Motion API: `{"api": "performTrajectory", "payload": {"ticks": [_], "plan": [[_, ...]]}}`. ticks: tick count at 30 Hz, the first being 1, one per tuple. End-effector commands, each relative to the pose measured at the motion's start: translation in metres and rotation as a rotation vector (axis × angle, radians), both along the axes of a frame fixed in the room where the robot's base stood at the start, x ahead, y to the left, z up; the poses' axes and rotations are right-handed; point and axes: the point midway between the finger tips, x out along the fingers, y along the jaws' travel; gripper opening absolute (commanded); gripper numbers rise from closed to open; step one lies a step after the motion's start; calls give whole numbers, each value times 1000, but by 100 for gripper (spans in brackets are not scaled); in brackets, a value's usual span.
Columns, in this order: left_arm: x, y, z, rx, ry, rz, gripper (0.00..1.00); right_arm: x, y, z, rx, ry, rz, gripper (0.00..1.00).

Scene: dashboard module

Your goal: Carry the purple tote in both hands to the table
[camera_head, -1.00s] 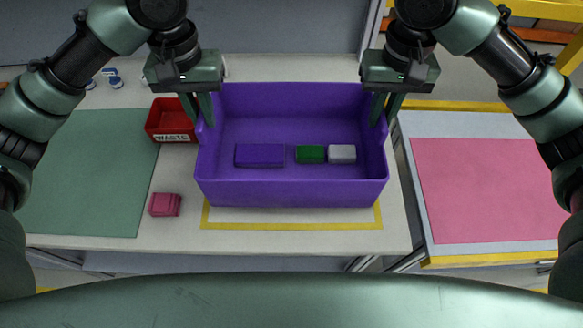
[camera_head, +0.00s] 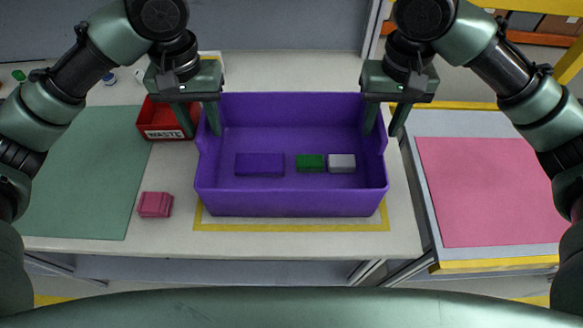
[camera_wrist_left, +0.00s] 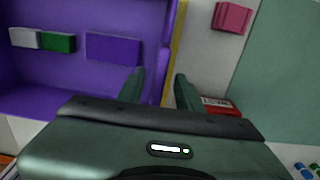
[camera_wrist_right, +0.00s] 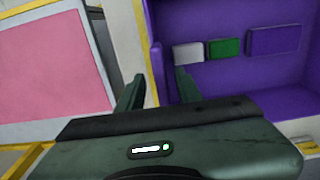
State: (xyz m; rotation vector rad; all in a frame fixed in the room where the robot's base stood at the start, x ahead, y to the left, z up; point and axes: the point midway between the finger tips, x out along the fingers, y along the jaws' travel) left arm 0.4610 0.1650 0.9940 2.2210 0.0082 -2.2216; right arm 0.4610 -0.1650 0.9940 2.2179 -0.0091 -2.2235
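The purple tote (camera_head: 290,203) sits on the white table (camera_head: 300,243), its front edge just behind the front yellow line. It appears to rest on the surface. Inside lie a purple block (camera_head: 259,165), a green block (camera_head: 310,162) and a light grey block (camera_head: 341,163). My left gripper (camera_head: 198,130) is open, its fingers either side of the tote's left wall with gaps. My right gripper (camera_head: 386,130) is open the same way around the right wall. Both wrist views show the wall between spread fingers, at the left gripper (camera_wrist_left: 158,85) and the right gripper (camera_wrist_right: 157,85).
A red bin (camera_head: 165,132) labelled WASTE stands behind my left gripper. A pink block (camera_head: 155,205) lies left of the tote, beside a green mat (camera_head: 85,180). A separate surface with a pink mat (camera_head: 485,190) is at the right, across a gap.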

Motion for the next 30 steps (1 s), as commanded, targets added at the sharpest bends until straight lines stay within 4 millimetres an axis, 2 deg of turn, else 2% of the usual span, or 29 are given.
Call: {"api": "performTrajectory", "payload": {"ticks": [8, 11, 14, 24, 30], "plan": [[0, -1, 2, -3, 0, -3, 34, 0, 1, 1, 3, -1, 2, 34], [1, -1, 9, -2, -4, -3, 34, 0, 2, 1, 4, -1, 2, 34], [1, -1, 23, -2, -6, -2, 34, 0, 2, 1, 4, -1, 3, 34], [1, -1, 92, -2, -5, -1, 34, 0, 2, 1, 5, -2, 3, 34], [0, -1, 115, -1, -2, -1, 34, 0, 2, 1, 5, -1, 3, 34]]}}
